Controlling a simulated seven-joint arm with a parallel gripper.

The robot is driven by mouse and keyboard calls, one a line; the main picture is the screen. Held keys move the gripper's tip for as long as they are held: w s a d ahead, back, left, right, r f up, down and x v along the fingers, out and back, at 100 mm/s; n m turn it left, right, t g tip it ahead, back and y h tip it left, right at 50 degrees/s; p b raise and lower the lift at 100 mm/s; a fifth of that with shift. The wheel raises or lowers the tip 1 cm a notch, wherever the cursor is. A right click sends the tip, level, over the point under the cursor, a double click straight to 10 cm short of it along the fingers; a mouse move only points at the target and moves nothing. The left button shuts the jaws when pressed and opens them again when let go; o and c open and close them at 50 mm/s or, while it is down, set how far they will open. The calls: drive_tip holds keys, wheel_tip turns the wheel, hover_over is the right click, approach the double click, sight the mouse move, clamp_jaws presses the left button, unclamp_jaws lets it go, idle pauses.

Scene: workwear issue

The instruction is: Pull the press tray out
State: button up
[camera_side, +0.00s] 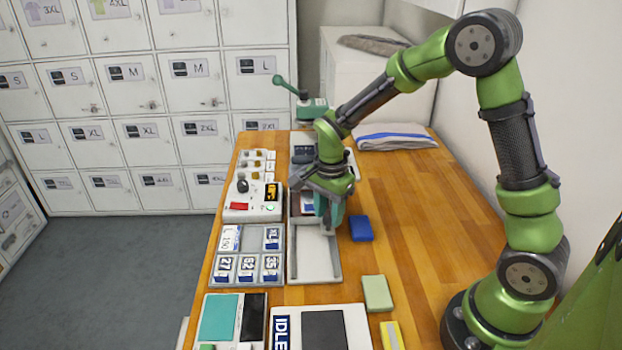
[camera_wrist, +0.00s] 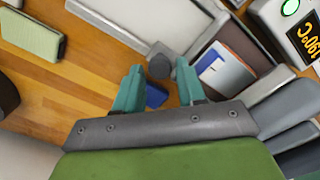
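The press tray (camera_wrist: 215,50) shows in the wrist view as a dark brown bed with a blue-and-white piece (camera_wrist: 228,72) on it. In the side view it is partly hidden behind my gripper (camera_side: 328,218). A grey round knob (camera_wrist: 158,67) at the tray's near edge lies between my gripper's teal fingertips (camera_wrist: 158,75). The fingers stand apart, and I cannot tell whether either touches the knob. The press (camera_side: 312,110), with a green lever, stands behind my gripper. A pale, empty rail bed (camera_side: 315,255) extends from it toward the front.
A control box (camera_side: 253,203) with an orange display stands left of the press. A sectioned grey bin (camera_side: 247,255) holds number and size patches. A blue block (camera_side: 361,228) and a green block (camera_side: 377,293) lie to the right. The wooden bench is clear farther right.

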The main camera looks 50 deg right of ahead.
drive_tip(key=shift+f, duration=0.45)
drive_tip(key=shift+c, duration=0.2)
clamp_jaws()
drive_tip(key=shift+s+a, duration=0.1)
drive_tip(key=s+a, duration=0.8)
drive_tip(key=shift+s+a+r, duration=0.1)
drive_tip(key=shift+s+a, duration=0.1)
drive_tip(key=shift+a, duration=0.05)
